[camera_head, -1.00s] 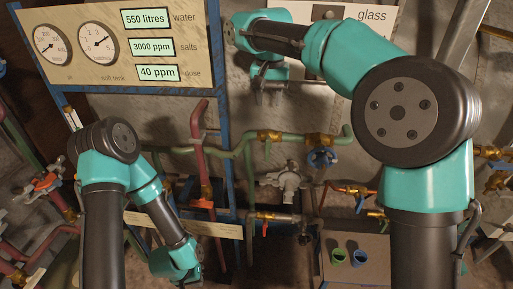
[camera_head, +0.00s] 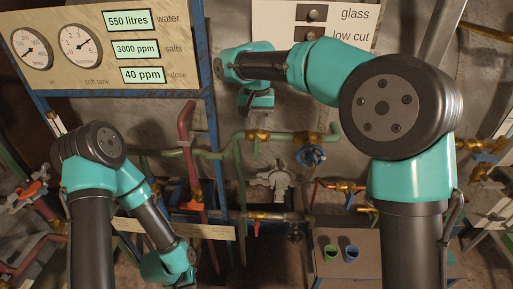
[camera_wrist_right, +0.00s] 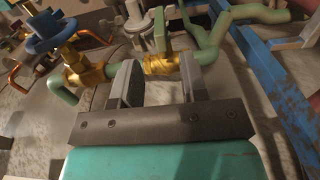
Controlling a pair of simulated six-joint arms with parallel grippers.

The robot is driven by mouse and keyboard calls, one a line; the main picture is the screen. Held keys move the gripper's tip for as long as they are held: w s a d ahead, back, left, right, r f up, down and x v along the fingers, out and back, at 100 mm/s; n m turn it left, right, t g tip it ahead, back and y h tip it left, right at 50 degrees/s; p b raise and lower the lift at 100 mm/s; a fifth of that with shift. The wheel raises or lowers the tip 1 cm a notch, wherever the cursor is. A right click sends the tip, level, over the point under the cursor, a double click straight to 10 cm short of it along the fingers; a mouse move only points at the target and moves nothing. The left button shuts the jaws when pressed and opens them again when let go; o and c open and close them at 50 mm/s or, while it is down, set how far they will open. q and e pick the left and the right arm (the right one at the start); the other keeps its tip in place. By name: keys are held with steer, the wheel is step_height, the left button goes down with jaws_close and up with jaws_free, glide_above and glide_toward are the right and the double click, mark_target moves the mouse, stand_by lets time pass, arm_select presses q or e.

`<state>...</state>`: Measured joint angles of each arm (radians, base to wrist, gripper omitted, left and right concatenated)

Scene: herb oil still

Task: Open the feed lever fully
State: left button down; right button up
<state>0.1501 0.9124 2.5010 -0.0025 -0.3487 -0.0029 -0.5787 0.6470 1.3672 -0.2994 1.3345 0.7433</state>
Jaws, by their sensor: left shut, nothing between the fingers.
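A brass valve with a green lever (camera_wrist_right: 161,30) sits on the green pipe in the right wrist view. It is small in the head view (camera_head: 256,137). No readable label marks it as the feed lever. My right gripper (camera_wrist_right: 158,75) is open, pointing at this valve, with the brass body (camera_wrist_right: 161,65) showing between and beyond its fingers. I cannot tell whether they touch it. In the head view the right gripper (camera_head: 256,112) hangs just above the green pipe. My left gripper (camera_head: 186,258) is low at the bottom left, away from this valve and shut; its fingers are hard to make out.
A blue handwheel (camera_head: 311,155) is right of the lever valve, with a grey valve (camera_head: 274,180) below. A red pipe (camera_head: 187,140) and blue frame post (camera_head: 214,130) stand left. A gauge panel (camera_head: 165,80) is upper left. Green and blue cups (camera_head: 351,253) sit lower right.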

mark_target(257, 147)
step_height(257, 147, down, 10)
steer(key=shift+r, duration=0.1)
steer(key=shift+c, duration=0.3)
jaws_close()
stand_by(0.3)
